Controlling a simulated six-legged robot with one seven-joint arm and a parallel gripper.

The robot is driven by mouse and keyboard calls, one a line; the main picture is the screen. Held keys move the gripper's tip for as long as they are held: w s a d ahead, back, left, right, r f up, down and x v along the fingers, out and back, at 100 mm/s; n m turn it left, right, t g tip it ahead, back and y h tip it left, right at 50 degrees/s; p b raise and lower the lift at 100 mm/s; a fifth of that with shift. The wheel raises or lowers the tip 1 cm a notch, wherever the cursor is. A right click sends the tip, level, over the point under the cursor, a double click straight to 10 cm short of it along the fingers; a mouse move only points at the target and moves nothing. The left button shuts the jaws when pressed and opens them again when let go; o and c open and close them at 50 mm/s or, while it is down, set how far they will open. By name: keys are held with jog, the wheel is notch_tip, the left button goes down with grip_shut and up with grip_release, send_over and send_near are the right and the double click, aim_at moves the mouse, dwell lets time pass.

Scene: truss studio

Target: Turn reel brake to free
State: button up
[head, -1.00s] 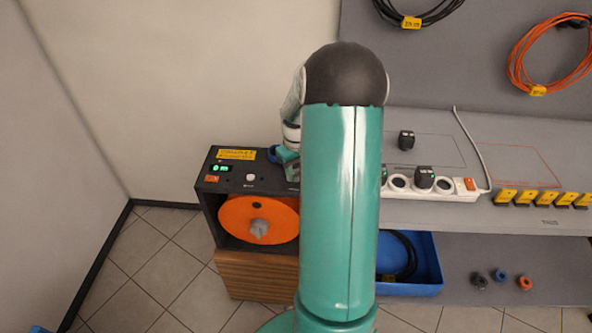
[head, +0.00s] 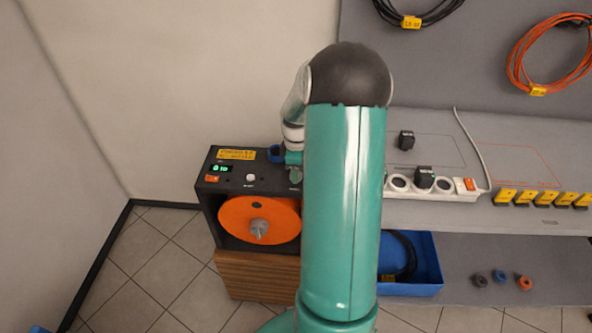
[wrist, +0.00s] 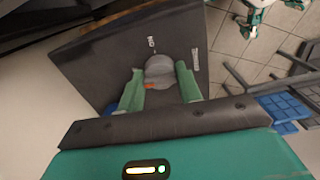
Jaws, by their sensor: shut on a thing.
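The reel brake is a grey round knob (wrist: 160,66) on a dark panel, with a small orange-red mark near its lower edge. My gripper (wrist: 160,82) is shut on the knob, with one green finger on each side of it in the wrist view. White lettering stands on the panel around the knob, too small to read surely. In the head view my gripper (head: 294,174) is at the right end of the top of the black reel box (head: 215,190). There the knob is hidden behind my gripper and arm.
The orange reel (head: 240,218) with a grey hub sits in the front of the box. A green display (head: 221,168) and a white button (head: 251,177) are on its top. To the right are a power strip (head: 455,194) and a blue tray (head: 420,289).

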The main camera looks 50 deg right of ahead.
jog(key=shift+r+n, duration=0.1)
jog(key=shift+n, duration=0.3)
jog(key=o, duration=1)
notch_tip(320, 180, up, 14)
jog(key=shift+a, duration=0.1)
dwell(0.5)
